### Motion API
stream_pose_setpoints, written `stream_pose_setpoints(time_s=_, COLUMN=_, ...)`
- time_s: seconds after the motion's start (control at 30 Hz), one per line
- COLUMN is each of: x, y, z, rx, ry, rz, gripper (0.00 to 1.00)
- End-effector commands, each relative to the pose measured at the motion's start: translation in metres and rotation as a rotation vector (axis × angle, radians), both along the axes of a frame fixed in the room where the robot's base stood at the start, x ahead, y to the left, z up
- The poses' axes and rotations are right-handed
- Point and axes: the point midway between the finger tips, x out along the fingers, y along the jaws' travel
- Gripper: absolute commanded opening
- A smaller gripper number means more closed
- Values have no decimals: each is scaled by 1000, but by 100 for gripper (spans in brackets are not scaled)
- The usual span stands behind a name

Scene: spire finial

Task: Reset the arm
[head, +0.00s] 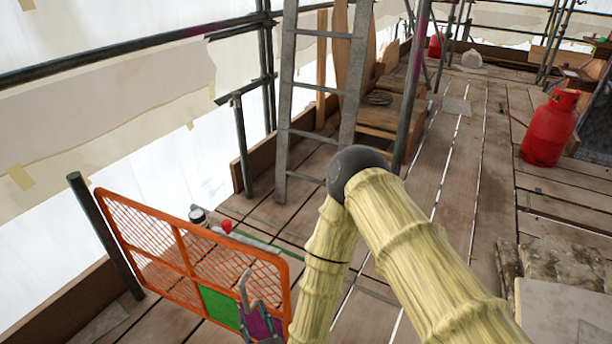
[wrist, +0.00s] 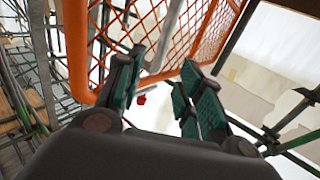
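My gripper (wrist: 160,78) is open in the wrist view. Its two dark fingers with teal pads stand apart, with nothing held between them. In the head view it shows partly at the bottom edge (head: 258,316), low beside my bent, bamboo-like arm. The orange mesh barrier (head: 182,248) stands just behind it, and I cannot tell whether they touch. In the wrist view the barrier's orange frame (wrist: 78,50) rises beyond the fingers.
A ladder (head: 286,100) leans behind my elbow, near a scaffold pole (head: 411,85). A red gas cylinder (head: 549,130) and stone blocks (head: 560,262) stand at the right. A small red item (head: 227,225) lies behind the barrier. The plank walkway (head: 455,180) is mostly clear.

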Motion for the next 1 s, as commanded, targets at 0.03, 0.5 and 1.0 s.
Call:
stream_pose_setpoints(time_s=0.03, x=6, y=3, z=1, rx=0, ry=-6, rz=1, gripper=37)
stream_pose_setpoints(time_s=0.5, x=60, y=29, z=1, rx=2, ry=-1, rz=-1, gripper=37)
stream_pose_setpoints(time_s=1.0, x=67, y=33, z=0, rx=0, ry=-1, rz=0, gripper=37)
